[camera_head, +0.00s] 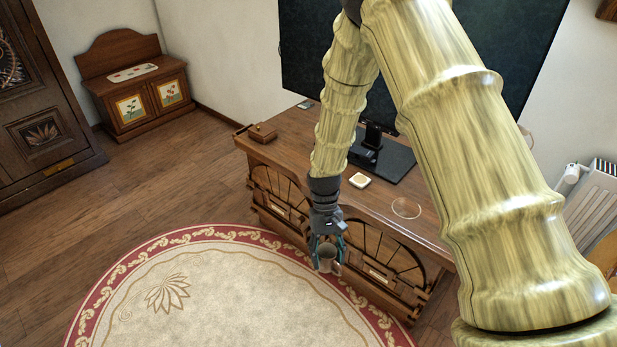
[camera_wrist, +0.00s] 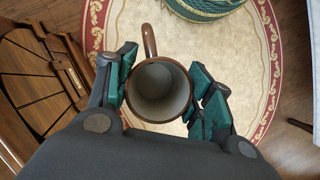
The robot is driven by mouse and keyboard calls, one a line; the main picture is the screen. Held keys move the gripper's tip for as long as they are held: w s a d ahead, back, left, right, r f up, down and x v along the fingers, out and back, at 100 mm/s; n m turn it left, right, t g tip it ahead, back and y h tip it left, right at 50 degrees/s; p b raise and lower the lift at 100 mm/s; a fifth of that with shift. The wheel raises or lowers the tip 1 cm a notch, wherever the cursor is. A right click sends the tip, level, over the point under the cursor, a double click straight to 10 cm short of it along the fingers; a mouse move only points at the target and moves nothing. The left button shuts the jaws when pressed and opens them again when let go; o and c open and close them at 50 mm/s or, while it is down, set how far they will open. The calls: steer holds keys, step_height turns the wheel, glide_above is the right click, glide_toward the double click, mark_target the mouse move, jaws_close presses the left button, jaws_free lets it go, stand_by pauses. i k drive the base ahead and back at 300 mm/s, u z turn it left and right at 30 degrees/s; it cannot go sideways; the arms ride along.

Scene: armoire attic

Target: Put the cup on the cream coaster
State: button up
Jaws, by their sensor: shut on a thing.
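The brown cup (camera_head: 327,260) is in my gripper (camera_head: 327,245), in front of the wooden cabinet and above the rug. In the wrist view I look down into the cup's pale inside (camera_wrist: 158,88), with its brown handle pointing up in the picture. The green finger pads of my gripper (camera_wrist: 158,92) are on both sides of the cup and shut on it. The cream coaster (camera_head: 359,180) lies on the cabinet top, behind and to the right of my gripper. Nothing shows on it.
The cabinet (camera_head: 285,150) carries a small wooden box (camera_head: 262,132), a dark stand base (camera_head: 395,162) below the large dark screen (camera_head: 420,60), and a thin round glass-like disc (camera_head: 406,208). A radiator (camera_head: 592,200) stands at right.

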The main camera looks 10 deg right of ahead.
mark_target(357, 176)
steer(key=u, duration=1.2)
steer(key=i, duration=0.65)
steer(key=z, duration=1.9)
